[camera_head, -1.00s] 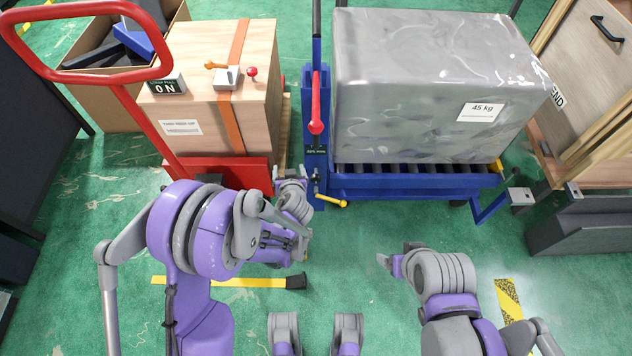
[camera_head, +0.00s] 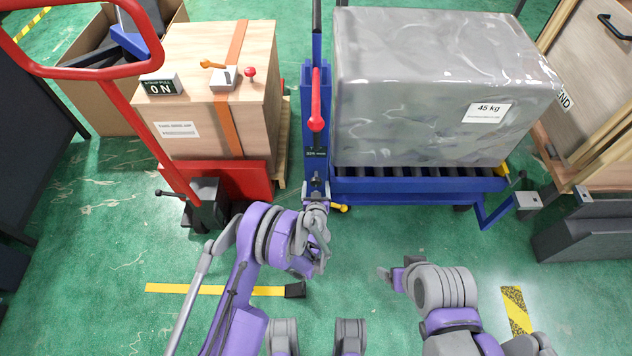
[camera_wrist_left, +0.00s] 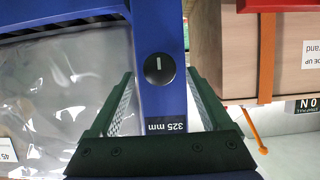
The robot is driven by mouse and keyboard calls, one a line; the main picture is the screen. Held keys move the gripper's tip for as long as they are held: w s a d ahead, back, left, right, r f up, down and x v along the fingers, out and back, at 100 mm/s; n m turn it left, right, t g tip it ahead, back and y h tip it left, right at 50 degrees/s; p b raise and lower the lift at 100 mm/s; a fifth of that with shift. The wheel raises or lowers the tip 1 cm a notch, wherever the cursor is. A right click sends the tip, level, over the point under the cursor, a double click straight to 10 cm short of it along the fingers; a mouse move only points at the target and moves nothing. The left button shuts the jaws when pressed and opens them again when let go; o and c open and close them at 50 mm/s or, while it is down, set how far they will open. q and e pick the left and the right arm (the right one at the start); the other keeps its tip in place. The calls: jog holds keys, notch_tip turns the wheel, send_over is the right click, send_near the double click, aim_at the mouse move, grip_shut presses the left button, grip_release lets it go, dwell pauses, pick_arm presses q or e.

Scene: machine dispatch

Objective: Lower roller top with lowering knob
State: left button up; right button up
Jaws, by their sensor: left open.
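The blue roller top (camera_head: 415,186) carries a large wrapped grey block (camera_head: 430,95) marked 45 kg. A blue post (camera_head: 316,110) with a red-handled lever stands at its left. My left gripper (camera_head: 316,190) is at the near foot of this post. In the left wrist view, the black round lowering knob (camera_wrist_left: 159,69) with a white mark sits on the blue post, above a 325 mm label. The open left fingers (camera_wrist_left: 158,100) lie on either side of the post, with the knob between them and not gripped. My right gripper (camera_head: 384,273) hangs over the floor; its jaws are unclear.
A yellow-handled lever (camera_head: 339,208) sticks out right beside my left gripper. A red pallet truck (camera_head: 245,182) with a wooden crate (camera_head: 222,90) stands to the left. A wooden cabinet (camera_head: 590,110) stands at the right.

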aim_at(316, 183)
pick_arm(q)
jog(key=shift+x, duration=1.75)
grip_shut()
